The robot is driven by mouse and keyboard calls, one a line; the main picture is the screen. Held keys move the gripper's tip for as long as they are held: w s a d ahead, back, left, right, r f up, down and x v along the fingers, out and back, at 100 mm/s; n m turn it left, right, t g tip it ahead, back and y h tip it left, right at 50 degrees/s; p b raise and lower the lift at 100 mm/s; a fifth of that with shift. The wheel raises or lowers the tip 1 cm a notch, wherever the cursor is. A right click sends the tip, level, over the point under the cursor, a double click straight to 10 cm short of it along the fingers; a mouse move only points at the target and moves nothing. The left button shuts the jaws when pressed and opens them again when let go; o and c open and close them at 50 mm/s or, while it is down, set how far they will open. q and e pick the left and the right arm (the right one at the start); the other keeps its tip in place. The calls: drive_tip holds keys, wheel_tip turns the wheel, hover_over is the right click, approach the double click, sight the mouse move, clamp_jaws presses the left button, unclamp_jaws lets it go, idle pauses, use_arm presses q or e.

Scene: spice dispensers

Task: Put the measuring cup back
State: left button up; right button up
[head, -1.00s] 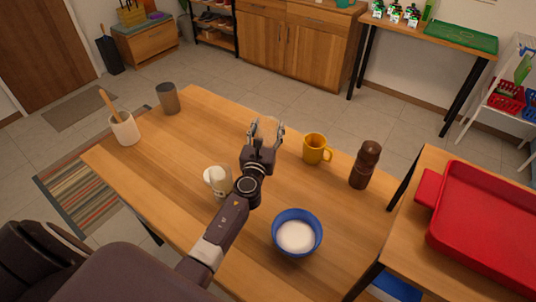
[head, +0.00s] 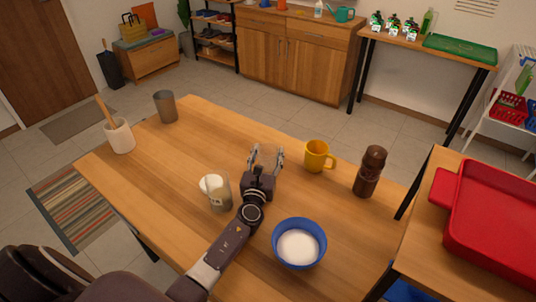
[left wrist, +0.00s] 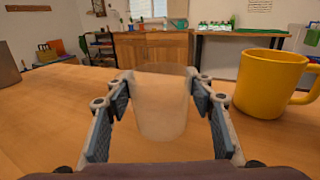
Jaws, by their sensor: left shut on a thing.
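A translucent, pale cup (left wrist: 162,108), which looks like the measuring cup, is between the two fingers of my left gripper (left wrist: 165,105) in the left wrist view. The fingers are shut on its sides. In the head view my left gripper (head: 266,157) is over the middle of the wooden table, left of the yellow mug, and the cup shows only faintly between the fingers. The cup looks upright. I cannot tell whether its base touches the table. My right gripper is not in view.
On the table (head: 150,180) stand a yellow mug (head: 317,158), a brown grinder (head: 369,172), a blue bowl of white powder (head: 299,244), a clear jar with a white part (head: 219,192), a grey cup (head: 165,106) and a white utensil pot (head: 120,137). A red tray (head: 495,225) is at right.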

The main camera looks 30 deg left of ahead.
use_arm(q)
drive_tip(key=shift+f, duration=0.1)
drive_tip(key=o, duration=1.3)
drive_tip(key=shift+s+d, duration=0.15)
drive_tip(key=shift+s, duration=0.2)
drive_tip(key=v, duration=1.1)
drive_tip(key=shift+s, duration=0.15)
drive_tip(key=shift+r, duration=0.25)
